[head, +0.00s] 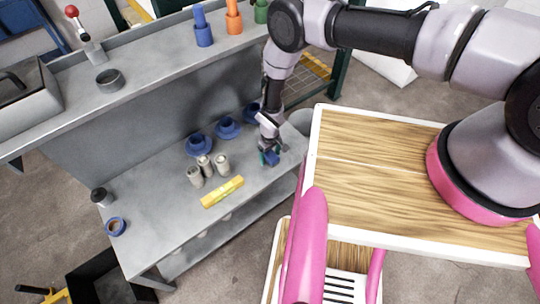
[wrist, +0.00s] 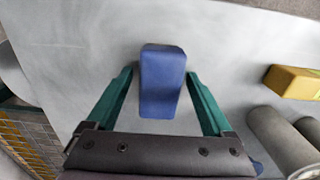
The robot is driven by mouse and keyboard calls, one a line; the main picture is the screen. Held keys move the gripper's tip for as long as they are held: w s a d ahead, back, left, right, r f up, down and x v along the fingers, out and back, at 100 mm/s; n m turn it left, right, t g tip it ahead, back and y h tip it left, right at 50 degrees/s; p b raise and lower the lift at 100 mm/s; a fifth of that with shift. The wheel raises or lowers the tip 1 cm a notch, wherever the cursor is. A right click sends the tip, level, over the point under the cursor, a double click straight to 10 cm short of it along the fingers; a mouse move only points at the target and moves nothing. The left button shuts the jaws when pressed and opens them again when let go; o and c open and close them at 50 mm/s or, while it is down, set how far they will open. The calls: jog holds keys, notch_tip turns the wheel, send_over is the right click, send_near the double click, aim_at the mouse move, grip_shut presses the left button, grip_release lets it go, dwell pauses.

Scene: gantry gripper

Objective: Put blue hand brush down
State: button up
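The blue hand brush (head: 271,159) is at the right end of the grey workbench, directly under my gripper (head: 267,153). In the wrist view the brush (wrist: 162,80) shows as a plain blue block with a rounded top, lying between the two teal fingers of my gripper (wrist: 160,76). A gap shows between the left finger and the brush, and the right fingertip is very close to its side. The fingers look open around it. The brush appears to be on the bench top, though its underside is hidden.
Left of the brush stand several grey cylinders (head: 207,167), with a yellow level (head: 222,192) in front. Blue cups on saucers (head: 199,145) line the back. A blue tape roll (head: 115,227) lies at the far left.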

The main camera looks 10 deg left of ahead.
aim_at(270, 154)
notch_tip(270, 154, up, 12)
jog(key=shift+r, duration=0.15)
dwell(0.5)
dwell(0.4)
